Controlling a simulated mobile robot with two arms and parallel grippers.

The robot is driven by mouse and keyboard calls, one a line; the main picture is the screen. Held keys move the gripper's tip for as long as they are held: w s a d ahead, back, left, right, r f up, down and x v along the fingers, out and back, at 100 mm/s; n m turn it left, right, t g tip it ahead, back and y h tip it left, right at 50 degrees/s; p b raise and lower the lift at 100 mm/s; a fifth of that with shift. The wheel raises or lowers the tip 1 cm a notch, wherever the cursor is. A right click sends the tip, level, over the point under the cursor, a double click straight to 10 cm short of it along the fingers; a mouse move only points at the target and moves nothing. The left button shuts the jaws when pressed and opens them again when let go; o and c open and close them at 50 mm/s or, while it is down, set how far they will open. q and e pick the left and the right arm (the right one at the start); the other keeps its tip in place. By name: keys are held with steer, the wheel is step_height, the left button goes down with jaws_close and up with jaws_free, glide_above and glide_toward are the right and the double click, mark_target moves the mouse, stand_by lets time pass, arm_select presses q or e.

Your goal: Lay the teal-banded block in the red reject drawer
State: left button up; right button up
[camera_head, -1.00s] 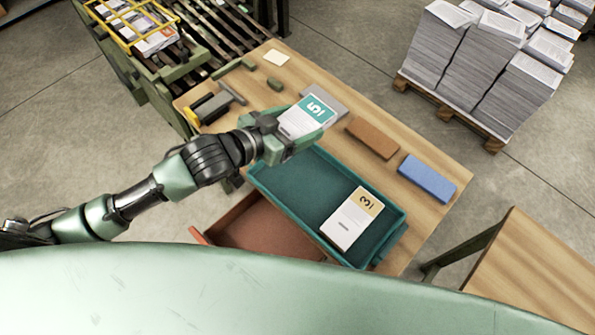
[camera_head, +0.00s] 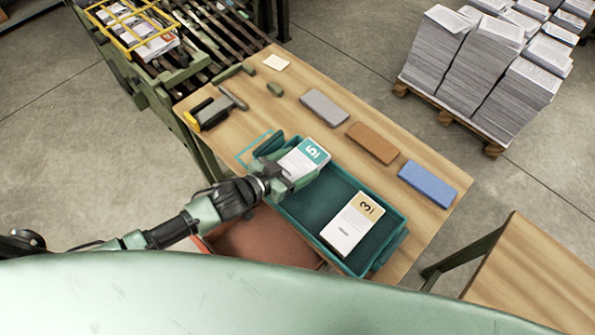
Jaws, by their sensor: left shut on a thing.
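My left gripper (camera_head: 290,172) is shut on the teal-banded block (camera_head: 305,157), a white block with a teal end marked 5. It holds the block over the far left end of the teal tray (camera_head: 319,202). The gripper hides that end of the tray, and I cannot tell whether block and tray touch. The red drawer (camera_head: 262,240) is open below the table's front edge, nearer to me than the gripper. It looks empty where it shows; my arm and body hide parts of it. My right gripper is out of view.
Grey (camera_head: 324,107), brown (camera_head: 373,142) and blue (camera_head: 428,183) blocks lie along the table's far side. A yellow-and-black tool (camera_head: 208,112) lies at the left. A teal outline (camera_head: 254,146) marks the table beside the tray.

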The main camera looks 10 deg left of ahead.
mark_target(298, 173)
arm_select(q)
steer(key=shift+f, duration=2.05)
steer(key=shift+f, duration=0.1)
steer(key=shift+f, duration=0.15)
steer(key=o, duration=1.7)
steer(key=shift+c, duration=0.2)
